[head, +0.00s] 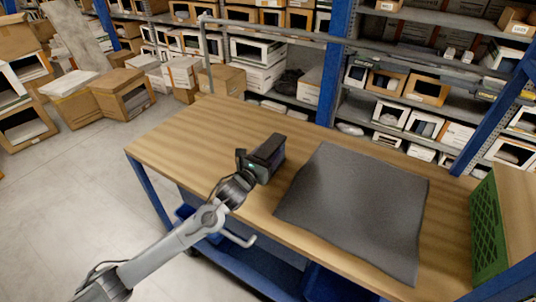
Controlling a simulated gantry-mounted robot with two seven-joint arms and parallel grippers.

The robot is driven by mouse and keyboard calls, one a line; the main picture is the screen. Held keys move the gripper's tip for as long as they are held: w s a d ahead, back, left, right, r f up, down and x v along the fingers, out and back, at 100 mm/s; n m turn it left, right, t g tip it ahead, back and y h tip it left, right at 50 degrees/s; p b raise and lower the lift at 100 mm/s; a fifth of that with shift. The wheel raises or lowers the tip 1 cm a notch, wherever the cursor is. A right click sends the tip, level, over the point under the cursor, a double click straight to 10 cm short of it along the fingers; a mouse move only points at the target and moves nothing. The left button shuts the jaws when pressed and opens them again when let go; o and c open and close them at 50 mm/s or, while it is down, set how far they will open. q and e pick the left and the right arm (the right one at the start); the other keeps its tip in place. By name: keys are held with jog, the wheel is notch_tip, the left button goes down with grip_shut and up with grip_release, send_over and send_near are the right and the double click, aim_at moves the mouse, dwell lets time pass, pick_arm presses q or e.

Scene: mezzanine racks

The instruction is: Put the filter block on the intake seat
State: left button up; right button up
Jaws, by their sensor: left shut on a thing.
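My left gripper (252,167) reaches in from the lower left over the wooden table (215,125). It is shut on a small dark block (272,150), which looks like the filter block, though its details are too small to be sure. The block is at the left side of the grey mat (360,200); I cannot tell if it touches the table top. The gripper hides part of the block. I cannot pick out an intake seat for certain. My right gripper is not in view.
A green slatted crate (487,228) stands at the table's right end beside a cardboard-coloured box (515,205). Blue rack posts (334,65) and loaded shelves stand behind the table. Cardboard boxes (124,95) sit on the floor at left. The mat is bare.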

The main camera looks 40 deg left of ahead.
pick_arm(q)
jog(key=shift+f, duration=0.15)
jog(key=o, duration=1.1)
jog(key=s, duration=0.4)
jog(key=s+d+p, duration=0.1)
jog(key=s, duration=0.7)
jog(key=shift+d+p, duration=0.2)
jog(key=shift+p, duration=0.15)
